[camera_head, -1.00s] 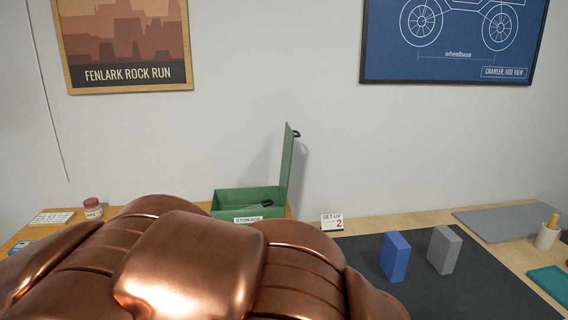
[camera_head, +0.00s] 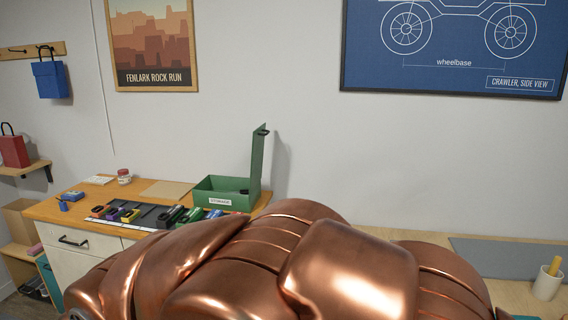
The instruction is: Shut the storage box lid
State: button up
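The green storage box (camera_head: 212,195) sits on the wooden cabinet top, left of the middle, with a white label on its front. Its lid (camera_head: 257,160) stands open, upright at the box's right side, with a dark handle (camera_head: 264,132) near the top. A dark item shows inside the box. My gripper is not in view.
A grey mat (camera_head: 510,254) and a white cup with a yellow handle (camera_head: 547,283) are at the right.

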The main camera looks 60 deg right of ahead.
aim_at(259, 134)
jog(key=k, duration=0.85)
jog(key=z, duration=1.5)
jog(key=i, duration=0.5)
jog(key=z, duration=0.05)
jog(key=k, duration=0.6)
jog(key=u, duration=0.6)
jog(key=i, duration=0.7)
jog(key=u, duration=0.35)
